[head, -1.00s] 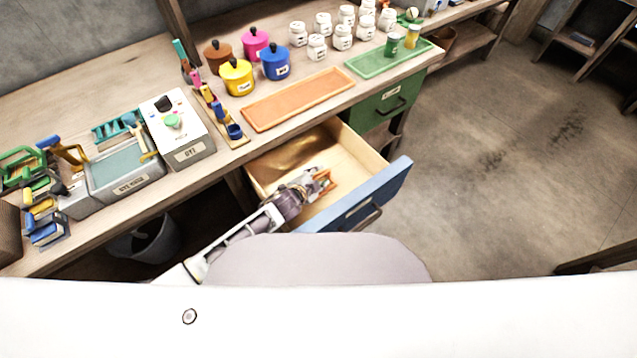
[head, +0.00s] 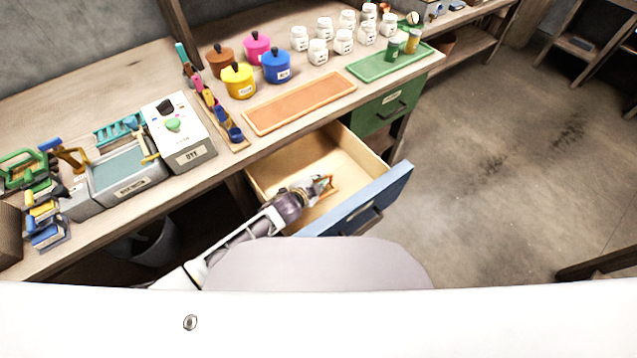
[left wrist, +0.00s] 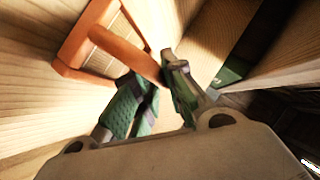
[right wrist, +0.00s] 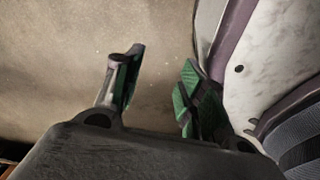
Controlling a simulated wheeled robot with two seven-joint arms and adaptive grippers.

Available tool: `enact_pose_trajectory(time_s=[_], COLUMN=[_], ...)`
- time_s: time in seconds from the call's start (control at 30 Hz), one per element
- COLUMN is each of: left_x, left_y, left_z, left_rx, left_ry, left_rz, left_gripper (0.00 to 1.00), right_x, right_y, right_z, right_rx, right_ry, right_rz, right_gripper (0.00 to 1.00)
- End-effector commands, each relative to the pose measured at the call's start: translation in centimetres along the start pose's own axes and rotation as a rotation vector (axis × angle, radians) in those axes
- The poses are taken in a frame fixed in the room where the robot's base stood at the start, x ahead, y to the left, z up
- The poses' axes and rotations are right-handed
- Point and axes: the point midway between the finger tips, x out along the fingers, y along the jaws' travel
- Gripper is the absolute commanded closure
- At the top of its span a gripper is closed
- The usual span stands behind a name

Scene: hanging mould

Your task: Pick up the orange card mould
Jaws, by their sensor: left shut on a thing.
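The orange card mould (left wrist: 80,68) shows in the left wrist view as a rectangular orange frame with a thick handle, against the pale wood of the open drawer (head: 350,152). My left gripper (left wrist: 158,85) is shut on the handle, whose end is between its green-padded fingers. In the head view my left gripper (head: 325,184) is inside the drawer near its blue front, and little of the mould can be made out. My right gripper (right wrist: 155,80) is open and empty in the right wrist view, with floor behind it.
The bench above the drawer holds an orange tray (head: 300,101), a green tray (head: 375,66), coloured pots (head: 238,80), white jars (head: 343,41) and a DYE box (head: 178,135). The drawer's blue front (head: 362,208) and side walls surround the left gripper.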

Motion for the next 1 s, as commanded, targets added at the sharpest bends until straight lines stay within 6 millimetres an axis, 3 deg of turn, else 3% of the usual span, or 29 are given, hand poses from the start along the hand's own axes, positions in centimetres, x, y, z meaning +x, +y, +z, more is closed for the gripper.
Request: enact_pose_trajectory(time_s=[0.17, 0.7, 1.0], left_x=[-0.4, -4.2, -5.2], left_y=[-0.3, -5.4, -6.6], left_z=[-0.1, -4.1, -5.1], left_rx=[0.002, 0.001, 0.001], left_ry=[-0.007, -0.002, -0.002], left_rz=[0.005, 0.001, 0.002], left_gripper=[1.00, 1.00, 1.00], right_x=[-0.2, -0.4, -0.4], right_y=[0.0, 0.9, 1.4], right_z=[0.1, 3.2, 3.8], right_rx=[0.000, -0.007, -0.010], right_ry=[0.001, -0.026, -0.032], right_rz=[0.000, 0.009, 0.014], right_gripper=[0.60, 0.60, 0.60])
